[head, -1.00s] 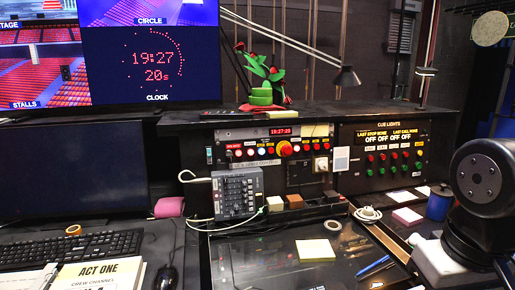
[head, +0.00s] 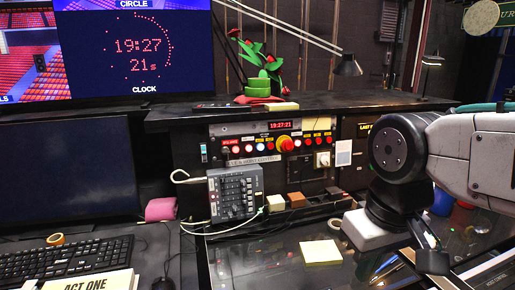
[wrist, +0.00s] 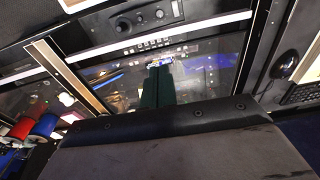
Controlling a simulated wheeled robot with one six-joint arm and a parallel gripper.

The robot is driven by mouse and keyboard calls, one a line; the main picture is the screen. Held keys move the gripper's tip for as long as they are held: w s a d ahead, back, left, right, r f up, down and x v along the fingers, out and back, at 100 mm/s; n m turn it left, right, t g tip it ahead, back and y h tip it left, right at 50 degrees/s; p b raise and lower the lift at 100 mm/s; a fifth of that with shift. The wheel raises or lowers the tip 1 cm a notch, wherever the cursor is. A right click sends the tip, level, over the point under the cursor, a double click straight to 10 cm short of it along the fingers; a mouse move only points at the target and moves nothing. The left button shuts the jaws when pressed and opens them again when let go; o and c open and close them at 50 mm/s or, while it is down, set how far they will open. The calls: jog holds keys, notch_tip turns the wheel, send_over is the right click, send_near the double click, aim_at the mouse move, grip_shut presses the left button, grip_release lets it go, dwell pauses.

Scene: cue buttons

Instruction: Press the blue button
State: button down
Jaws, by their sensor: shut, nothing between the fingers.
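A panel of small round buttons (head: 272,158) is on the console front in the head view. A small bluish-looking button (head: 261,148) sits in its row, left of a large red mushroom button (head: 286,144) on a yellow base. I cannot make out the blue button there. In the head view my arm stands right of the panel, and I cannot make out the fingertips.
A grey keypad box (head: 235,194) with cables stands below the panel's left part. A yellow note pad (head: 321,252) lies on the desk. A keyboard (head: 70,258) and a large dark monitor (head: 65,170) are at left.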

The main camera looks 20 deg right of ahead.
aim_at(261, 147)
jog(key=w+a+r+m+y, duration=0.3)
jog(key=w+a+m+y, duration=0.5)
jog(key=w+a+y, duration=0.45)
jog(key=w+d+m+t, duration=0.5)
jog(key=w+m+t, duration=0.2)
jog(key=w, duration=0.3)
jog(key=w+d+r+m+t, duration=0.1)
jog(key=w+d+m+t, duration=0.4)
jog(key=w, duration=0.6)
jog(key=m+t, duration=0.2)
jog(key=m, duration=0.1)
jog(key=shift+w+d, duration=0.25)
jog(key=shift+d, duration=0.15)
jog(key=shift+y, duration=0.45)
jog(key=shift+w+f, duration=0.2)
jog(key=shift+w, duration=1.25)
jog(key=shift+w+f, duration=0.2)
jog(key=shift+w, duration=1.25)
jog(key=shift+w+f, duration=0.2)
jog(key=shift+w, duration=1.25)
jog(key=shift+w, duration=0.4)
